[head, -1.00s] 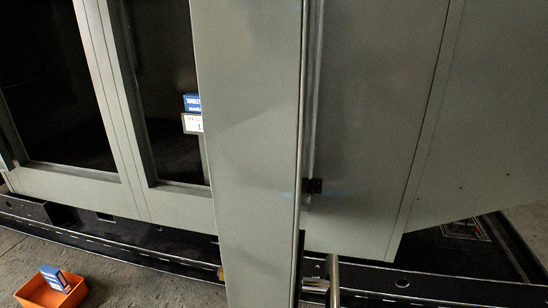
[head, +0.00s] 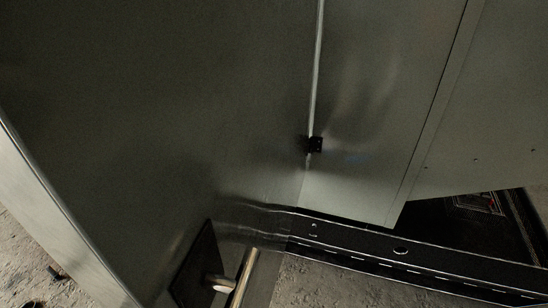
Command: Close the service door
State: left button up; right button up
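The service door (head: 150,110) is a large grey-green panel that fills the left and middle of the head view. It meets the cabinet along a vertical seam with a black hinge (head: 314,145). Its pale free edge (head: 62,215) slants across the lower left, over the concrete floor, so the door stands out from the cabinet. A metal bar handle (head: 243,277) on a dark plate (head: 194,264) sits low on the door's face. The door hides the cabinet openings behind it. Neither gripper is in view, and nothing is seen touching the door or handle.
The fixed cabinet panel (head: 385,100) stands right of the hinge. A black base rail (head: 400,251) runs along the floor below it. Bare concrete floor (head: 335,287) shows in front of the rail, and more at the lower left.

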aim_at(146, 145)
jog(key=k+l+u, duration=0.1)
jog(key=k+l, duration=0.7)
jog(key=k, duration=0.2)
jog(key=l+u, duration=0.05)
